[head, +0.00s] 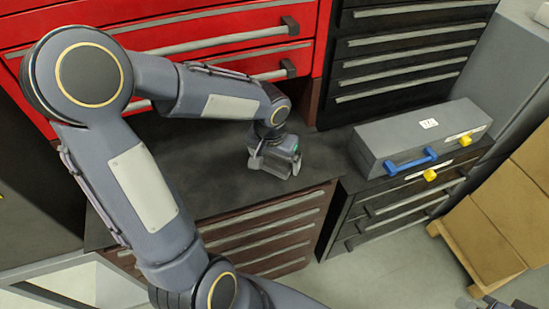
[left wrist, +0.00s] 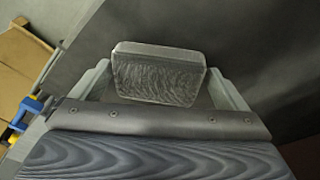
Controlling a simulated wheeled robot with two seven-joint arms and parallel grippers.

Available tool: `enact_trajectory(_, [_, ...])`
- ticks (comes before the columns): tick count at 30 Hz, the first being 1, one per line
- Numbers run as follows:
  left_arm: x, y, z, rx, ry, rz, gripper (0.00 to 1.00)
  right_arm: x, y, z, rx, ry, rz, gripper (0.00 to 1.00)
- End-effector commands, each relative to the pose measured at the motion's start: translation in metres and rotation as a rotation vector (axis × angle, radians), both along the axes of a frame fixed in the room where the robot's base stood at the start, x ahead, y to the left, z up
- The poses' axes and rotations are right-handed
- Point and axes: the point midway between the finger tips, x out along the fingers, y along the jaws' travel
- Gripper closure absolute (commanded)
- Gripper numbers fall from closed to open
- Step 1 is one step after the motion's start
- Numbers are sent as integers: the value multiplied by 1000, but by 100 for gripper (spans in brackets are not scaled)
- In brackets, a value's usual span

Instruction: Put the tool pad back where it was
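The tool pad appears as a grey block with a streaked face (left wrist: 157,78) in the left wrist view. It sits between the two fingers of my left gripper (left wrist: 160,82), whose tips meet its side edges. In the head view my left gripper (head: 275,165) points down over the dark worktop (head: 215,180), near its right end. The pad is mostly hidden by the gripper there, and I cannot tell whether it touches the worktop. A small grey part of my right gripper (head: 487,303) shows at the bottom right edge; its fingers are not clear.
A grey case (head: 400,140) with a blue handle (head: 411,161) and yellow latches stands on the dark cabinet to the right. Red drawers (head: 215,30) with long handles rise behind the worktop. Cardboard boxes (head: 490,235) stand at far right. The worktop left of the gripper is clear.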

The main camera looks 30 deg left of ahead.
Motion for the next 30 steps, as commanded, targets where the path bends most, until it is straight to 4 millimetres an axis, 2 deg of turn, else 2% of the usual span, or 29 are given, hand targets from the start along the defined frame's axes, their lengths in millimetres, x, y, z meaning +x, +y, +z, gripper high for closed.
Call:
enact_trajectory(7, [0,0,0,0,1,0,0,0,0,1,0,0,0,100])
enact_trajectory(11, [0,0,8,1,-1,1,0,0,0,5,0,-1,0,100])
enact_trajectory(14, [-2,0,23,1,-4,1,0,0,0,5,0,-1,0,100])
enact_trajectory(24, [-13,-1,94,0,-5,0,0,0,0,6,0,0,0,100])
enact_trajectory(30, [-17,-2,117,0,-2,-1,0,0,0,6,0,0,0,100])
